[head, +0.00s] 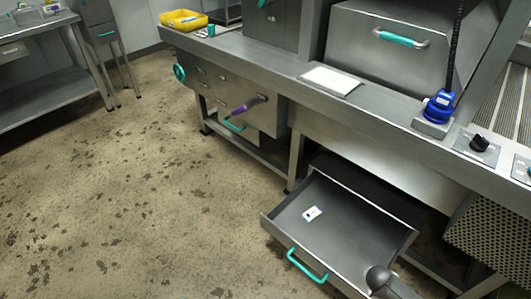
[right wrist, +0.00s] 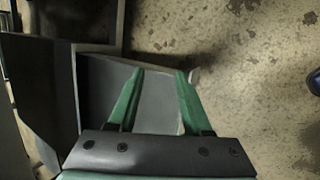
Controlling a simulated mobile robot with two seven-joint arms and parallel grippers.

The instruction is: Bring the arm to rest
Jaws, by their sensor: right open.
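My right gripper (right wrist: 160,74) shows in the right wrist view with its two green fingers apart and nothing between them. Behind the fingers is a pale grey surface with a raised edge, which looks like part of the open drawer; I cannot tell how far off it is. In the head view the open drawer (head: 350,235) is pulled out low, with a teal handle (head: 307,265) on its front. A small white card with a dark mark (head: 312,213) lies inside it. My left gripper is not in view.
A steel counter runs above the drawer, bearing a blue device (head: 439,104), a black knob (head: 479,143), a white sheet (head: 331,80) and a yellow tray (head: 184,20). A purple-handled lever (head: 240,109) juts from the cabinet. The floor (head: 130,190) at left is clear.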

